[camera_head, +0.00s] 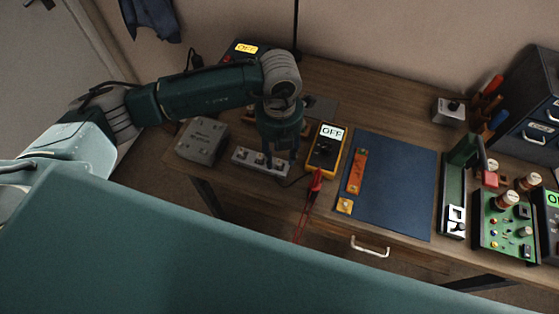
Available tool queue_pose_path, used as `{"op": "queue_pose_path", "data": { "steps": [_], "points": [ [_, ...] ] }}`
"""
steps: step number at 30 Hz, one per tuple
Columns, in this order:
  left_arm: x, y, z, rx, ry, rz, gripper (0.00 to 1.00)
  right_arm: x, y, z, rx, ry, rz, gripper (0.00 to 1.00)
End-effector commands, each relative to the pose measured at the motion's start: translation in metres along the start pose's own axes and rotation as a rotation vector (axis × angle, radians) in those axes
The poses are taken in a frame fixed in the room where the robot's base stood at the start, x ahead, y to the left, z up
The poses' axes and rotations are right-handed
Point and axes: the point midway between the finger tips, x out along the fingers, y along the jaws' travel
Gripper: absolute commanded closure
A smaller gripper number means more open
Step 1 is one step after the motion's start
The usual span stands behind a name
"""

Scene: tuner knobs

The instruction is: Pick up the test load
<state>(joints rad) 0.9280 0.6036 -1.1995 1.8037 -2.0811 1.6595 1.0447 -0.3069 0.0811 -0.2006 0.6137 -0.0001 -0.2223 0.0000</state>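No readable label marks the test load, so I cannot tell which part it is. An orange strip (357,171) and a small yellow-orange square piece (345,205) lie at the left side of the blue mat (400,190). My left gripper (280,163) points down above a grey block with several knobs or terminals (248,158). It hides part of that block. Its fingertips are small and dark, so their opening and any contact are unclear. My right gripper is out of view.
A yellow meter reading OFF (325,149) with red probes (315,186) stands right of my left gripper. A grey labelled box (201,141) is at the left. A green circuit board (507,225), lever device (454,195) and drawer cabinet (540,110) fill the right. The mat is mostly clear.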

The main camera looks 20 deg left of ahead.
Motion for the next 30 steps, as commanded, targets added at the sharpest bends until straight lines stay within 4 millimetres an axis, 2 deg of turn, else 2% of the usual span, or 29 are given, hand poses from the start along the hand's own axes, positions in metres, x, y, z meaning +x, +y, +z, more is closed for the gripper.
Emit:
{"op": "queue_pose_path", "data": {
  "steps": [1, 5, 13, 19, 30],
  "points": [
    [0.005, 0.001, -0.001, -0.001, 0.005, 0.001, 0.61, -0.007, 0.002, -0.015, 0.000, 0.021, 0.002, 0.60],
    [0.020, 0.000, 0.000, 0.000, 0.002, -0.001, 0.61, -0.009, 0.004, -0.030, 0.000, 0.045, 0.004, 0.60],
    [0.024, 0.000, 0.000, 0.001, -0.001, -0.001, 0.61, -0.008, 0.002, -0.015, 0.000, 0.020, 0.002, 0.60],
    [0.024, 0.000, 0.000, 0.001, 0.000, -0.001, 1.00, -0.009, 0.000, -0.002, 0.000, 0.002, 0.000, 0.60],
    [0.021, 0.000, 0.001, 0.001, -0.001, -0.002, 1.00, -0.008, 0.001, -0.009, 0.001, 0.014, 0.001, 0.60]
  ]
}}
